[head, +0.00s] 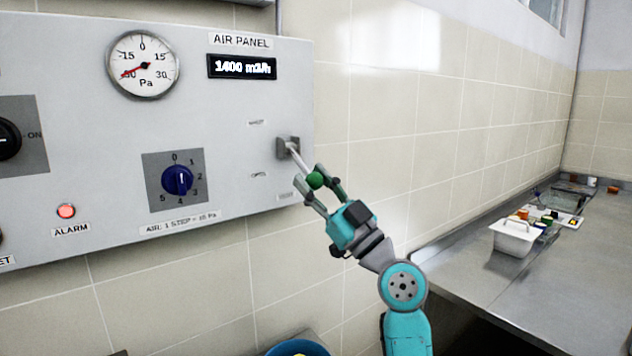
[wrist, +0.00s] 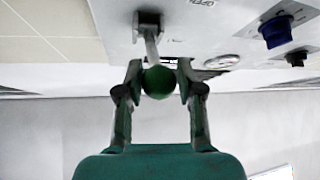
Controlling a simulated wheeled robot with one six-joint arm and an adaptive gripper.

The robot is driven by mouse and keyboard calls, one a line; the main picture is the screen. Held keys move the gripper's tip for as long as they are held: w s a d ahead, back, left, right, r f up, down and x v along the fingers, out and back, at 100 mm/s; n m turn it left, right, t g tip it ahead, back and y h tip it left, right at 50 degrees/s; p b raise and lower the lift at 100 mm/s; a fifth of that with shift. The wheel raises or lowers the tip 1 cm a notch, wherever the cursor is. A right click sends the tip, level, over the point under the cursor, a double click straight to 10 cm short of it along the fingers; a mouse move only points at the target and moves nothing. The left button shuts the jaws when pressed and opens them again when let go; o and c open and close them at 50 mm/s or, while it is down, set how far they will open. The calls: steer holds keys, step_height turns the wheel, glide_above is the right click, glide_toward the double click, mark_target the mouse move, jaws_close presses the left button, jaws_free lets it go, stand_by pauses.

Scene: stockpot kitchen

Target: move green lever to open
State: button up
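The green lever has a round green knob (head: 315,180) on a thin pale rod. The rod comes out of a grey mount (head: 287,146) near the right edge of the air panel and slants down and outward. My gripper (head: 309,174) has one finger on each side of the knob. In the wrist view the knob (wrist: 159,82) fills the gap between the fingertips of my gripper (wrist: 160,68), and both fingers look in contact with it. An "OPEN" label (wrist: 201,3) shows at the top of the wrist view; small labels beside the mount are too small to read in the head view.
The grey air panel (head: 222,112) also carries a gauge (head: 143,65), a blue step dial (head: 178,180), a display (head: 242,67) and a lit red alarm lamp (head: 66,211). A steel counter (head: 580,240) with a white container (head: 513,238) stands at the right. The tiled wall right of the panel is bare.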

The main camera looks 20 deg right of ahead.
steer(key=shift+o, duration=1.3)
steer(key=v, duration=1.2)
